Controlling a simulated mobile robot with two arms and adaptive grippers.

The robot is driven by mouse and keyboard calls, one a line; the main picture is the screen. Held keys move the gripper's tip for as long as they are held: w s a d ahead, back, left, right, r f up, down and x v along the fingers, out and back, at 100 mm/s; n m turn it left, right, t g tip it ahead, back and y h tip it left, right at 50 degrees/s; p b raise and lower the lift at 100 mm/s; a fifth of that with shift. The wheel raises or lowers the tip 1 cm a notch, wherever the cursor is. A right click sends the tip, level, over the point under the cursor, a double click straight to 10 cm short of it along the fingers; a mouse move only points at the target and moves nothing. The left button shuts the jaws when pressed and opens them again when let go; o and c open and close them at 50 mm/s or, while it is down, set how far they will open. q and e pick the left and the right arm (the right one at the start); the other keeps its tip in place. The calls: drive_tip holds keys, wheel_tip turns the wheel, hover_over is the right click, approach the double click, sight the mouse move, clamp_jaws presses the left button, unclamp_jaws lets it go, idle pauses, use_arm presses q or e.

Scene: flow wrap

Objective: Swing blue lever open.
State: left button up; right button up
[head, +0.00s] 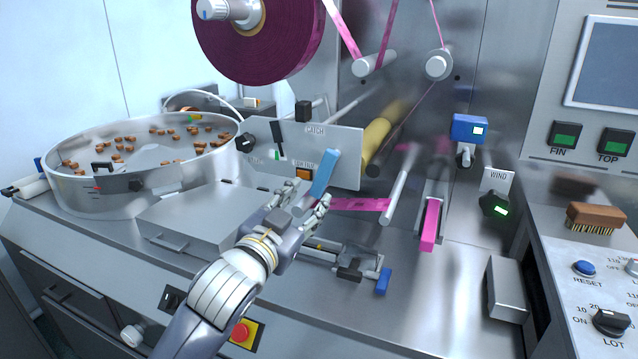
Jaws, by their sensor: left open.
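I cannot tell whether a finger touches the lever. My right gripper is not in view.
A pink film strip (355,204) runs just right of the gripper to a roller (398,187). A small blue handle (383,281) sits lower right. A steel box (205,222) and a round bowl of brown pieces (130,205) stand left. A purple roll (262,45) hangs above.

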sight(317, 188)
use_arm(q)
drive_tip(key=p+x, duration=0.1)
drive_tip(key=x, duration=0.6)
drive_tip(key=shift+w+d, duration=0.1)
drive_tip(key=shift+w, duration=0.15)
drive_tip(key=shift+c, duration=0.6)
clamp_jaws()
